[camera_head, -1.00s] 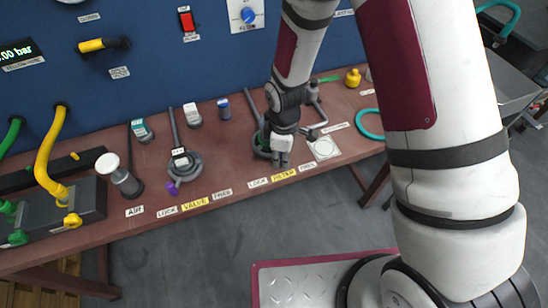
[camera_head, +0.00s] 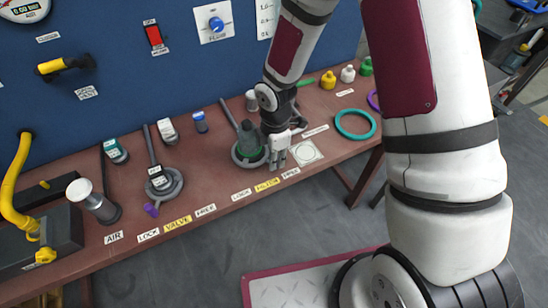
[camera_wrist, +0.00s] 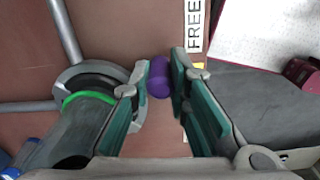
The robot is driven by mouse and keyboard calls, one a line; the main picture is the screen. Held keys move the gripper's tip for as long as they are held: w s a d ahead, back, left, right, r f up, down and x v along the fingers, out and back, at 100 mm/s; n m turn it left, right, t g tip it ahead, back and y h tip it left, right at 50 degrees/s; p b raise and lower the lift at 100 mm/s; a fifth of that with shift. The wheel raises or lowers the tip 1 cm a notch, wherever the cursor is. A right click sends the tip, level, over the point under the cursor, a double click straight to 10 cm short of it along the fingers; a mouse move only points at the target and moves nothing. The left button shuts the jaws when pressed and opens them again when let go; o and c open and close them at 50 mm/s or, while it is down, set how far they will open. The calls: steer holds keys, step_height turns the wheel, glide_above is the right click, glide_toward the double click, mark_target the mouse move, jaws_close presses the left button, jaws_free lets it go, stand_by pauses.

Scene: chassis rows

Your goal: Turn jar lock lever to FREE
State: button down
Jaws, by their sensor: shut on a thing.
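The filter jar (camera_head: 250,140), dark green and clear, stands upright in a grey ring collar (camera_head: 240,161) on the bench, behind the LOCK, FILTER and FREE labels. In the wrist view the collar (camera_wrist: 136,124) and the jar's bright green band (camera_wrist: 88,97) show at left. The lever's purple knob (camera_wrist: 158,77) sits right of the collar, between the fingers of my gripper (camera_wrist: 162,80), which is shut on it. The FREE label (camera_wrist: 194,27) lies just beyond the knob. In the head view my gripper (camera_head: 279,158) hides the knob beside the jar.
A second collar (camera_head: 165,184) with a purple-knobbed lever (camera_head: 151,209) stands left, behind the VALVE labels. A teal ring (camera_head: 355,124) and a square white pad (camera_head: 305,152) lie right of my gripper. The bench front edge is close below the labels.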

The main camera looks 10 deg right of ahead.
steer(key=shift+d+f, duration=0.1)
steer(key=shift+d, duration=0.1)
steer(key=c, duration=1.5)
jaws_free()
steer(key=shift+w+a+r, duration=0.1)
steer(key=shift+r, duration=0.5)
step_height(320, 180, up, 11)
steer(key=shift+f, duration=0.1)
